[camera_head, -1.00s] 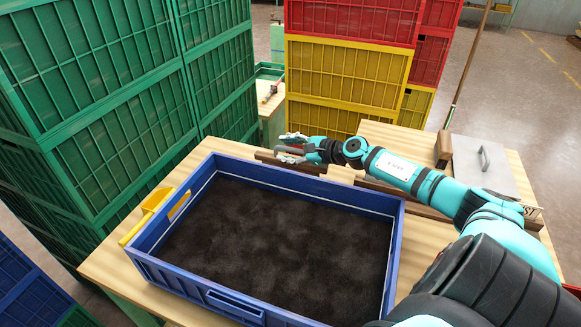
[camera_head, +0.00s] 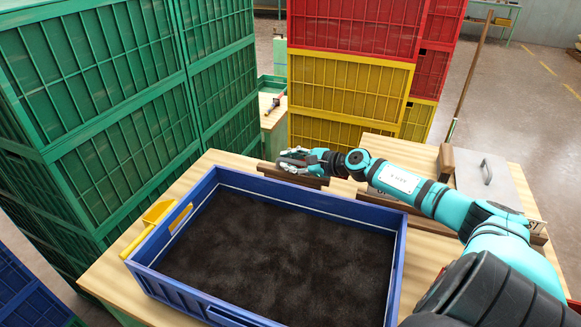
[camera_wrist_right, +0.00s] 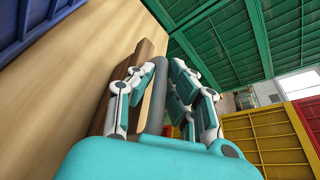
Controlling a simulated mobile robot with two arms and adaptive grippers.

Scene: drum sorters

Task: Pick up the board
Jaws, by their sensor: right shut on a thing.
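The board (camera_head: 300,178), a short dark brown wooden piece, is at the far edge of the wooden table, just behind the blue crate. My right gripper (camera_head: 290,161) is over it with its fingers shut on it. In the right wrist view the board (camera_wrist_right: 150,52) runs between and beside the fingers of the right gripper (camera_wrist_right: 160,85), close to the table top. The fingers hide part of it. I cannot tell a gap between the board and the table. My left gripper is not in view.
The blue crate (camera_head: 397,265) of dark soil fills the table's front. A yellow scoop (camera_head: 138,240) lies at its left. A grey metal plate with a handle (camera_head: 487,172) and a brown block (camera_head: 446,157) are at the right. Green crates (camera_head: 110,150) and yellow crates (camera_head: 345,90) stand behind.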

